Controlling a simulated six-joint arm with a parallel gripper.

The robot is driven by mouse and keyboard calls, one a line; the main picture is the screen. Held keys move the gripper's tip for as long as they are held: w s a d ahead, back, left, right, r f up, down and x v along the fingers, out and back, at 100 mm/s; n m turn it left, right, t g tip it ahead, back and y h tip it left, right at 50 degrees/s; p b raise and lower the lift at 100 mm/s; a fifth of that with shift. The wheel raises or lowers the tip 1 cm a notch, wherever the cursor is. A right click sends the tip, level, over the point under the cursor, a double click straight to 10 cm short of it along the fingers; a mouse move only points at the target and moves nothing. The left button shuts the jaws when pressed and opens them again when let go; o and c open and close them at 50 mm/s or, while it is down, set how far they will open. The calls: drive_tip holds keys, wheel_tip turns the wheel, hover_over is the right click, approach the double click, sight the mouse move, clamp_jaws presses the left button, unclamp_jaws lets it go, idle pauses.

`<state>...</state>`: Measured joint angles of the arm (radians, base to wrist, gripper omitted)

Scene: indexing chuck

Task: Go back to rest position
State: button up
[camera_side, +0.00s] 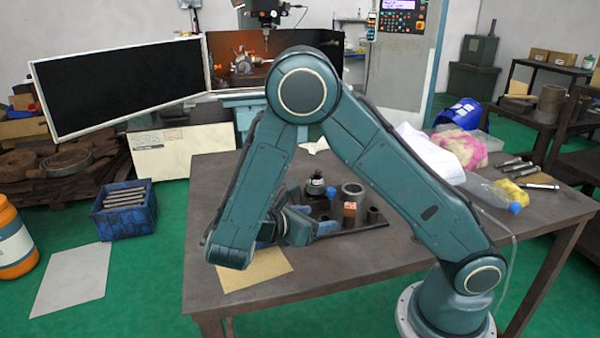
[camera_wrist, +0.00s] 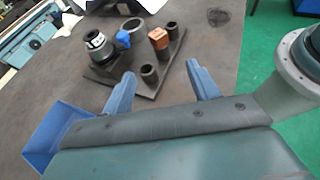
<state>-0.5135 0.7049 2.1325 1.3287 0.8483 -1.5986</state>
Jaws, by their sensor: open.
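My gripper (camera_wrist: 161,88) is open, its two blue fingers apart with nothing held between them in the wrist view. In the side view my gripper (camera_side: 300,233) is low over the table, partly hidden behind my own arm link. Just ahead of the fingers is a dark plate (camera_side: 366,222) on the table, which also shows in the wrist view (camera_wrist: 121,82). A grey ring (camera_side: 353,192) stands at the plate's back.
The brown table (camera_side: 230,180) has free room at its left. A tan sheet (camera_side: 254,270) lies near its front edge.

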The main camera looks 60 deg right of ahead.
drive_tip(key=s+a+r+m+t+y, duration=0.2)
drive_tip(key=s+r+m+t+y, duration=0.2)
drive_tip(key=s+r+m+y, duration=0.2)
drive_tip(key=s+a+r+m+t+y, duration=0.3)
drive_tip(key=s+r+m+t+y, duration=0.2)
drive_tip(key=r+m+y, duration=0.2)
drive_tip(key=shift+s+r+m+t, duration=0.3)
drive_tip(key=shift+s+r+m, duration=0.1)
drive_tip(key=shift+r+m, duration=0.35)
idle(0.4)
